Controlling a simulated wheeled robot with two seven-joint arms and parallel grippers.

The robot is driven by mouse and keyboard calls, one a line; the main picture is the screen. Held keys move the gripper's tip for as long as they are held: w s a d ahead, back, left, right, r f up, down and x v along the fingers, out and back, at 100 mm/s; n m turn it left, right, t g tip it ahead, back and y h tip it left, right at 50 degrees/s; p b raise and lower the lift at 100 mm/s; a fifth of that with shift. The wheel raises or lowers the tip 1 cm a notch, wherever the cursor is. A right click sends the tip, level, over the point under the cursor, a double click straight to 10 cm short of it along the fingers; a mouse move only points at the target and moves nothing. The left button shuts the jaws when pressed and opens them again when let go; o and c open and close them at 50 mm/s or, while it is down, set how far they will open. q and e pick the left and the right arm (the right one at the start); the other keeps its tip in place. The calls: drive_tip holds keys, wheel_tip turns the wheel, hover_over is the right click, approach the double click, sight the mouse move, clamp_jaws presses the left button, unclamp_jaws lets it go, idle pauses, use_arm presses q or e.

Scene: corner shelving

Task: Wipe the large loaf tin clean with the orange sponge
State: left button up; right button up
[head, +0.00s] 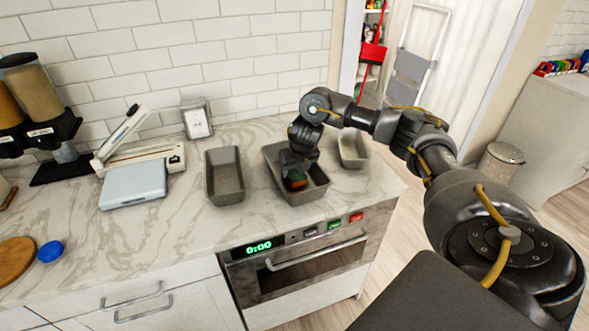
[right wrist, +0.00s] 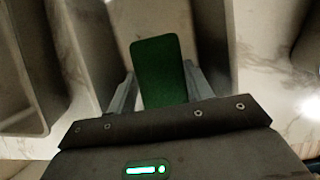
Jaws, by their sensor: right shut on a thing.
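The largest of the grey loaf tins (head: 318,190) stands on the marble counter between two others. My right gripper (head: 297,172) reaches down into it and is shut on the sponge (head: 296,183). The sponge shows a dark green face and a small orange-red part in the head view. In the right wrist view its green face (right wrist: 160,70) stands between the two fingers, with grey tin walls on either side. Whether the sponge touches the tin's floor cannot be told. My left gripper is not in view.
A narrower loaf tin (head: 226,192) stands to the left and a small tin (head: 352,150) to the right, near the counter's right end. An oven (head: 300,262) is below. A scale-like device (head: 134,185), dispensers (head: 35,90) and a blue lid (head: 50,251) are farther left. Marble between is clear.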

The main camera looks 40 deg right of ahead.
drive_tip(key=shift+f, duration=0.3)
drive_tip(key=shift+w+b, duration=0.6)
drive_tip(key=shift+w, duration=0.55)
drive_tip(key=shift+w, duration=0.1)
drive_tip(key=shift+w+f+b, duration=0.1)
drive_tip(key=shift+w+b, duration=0.3)
drive_tip(key=shift+w, duration=0.75)
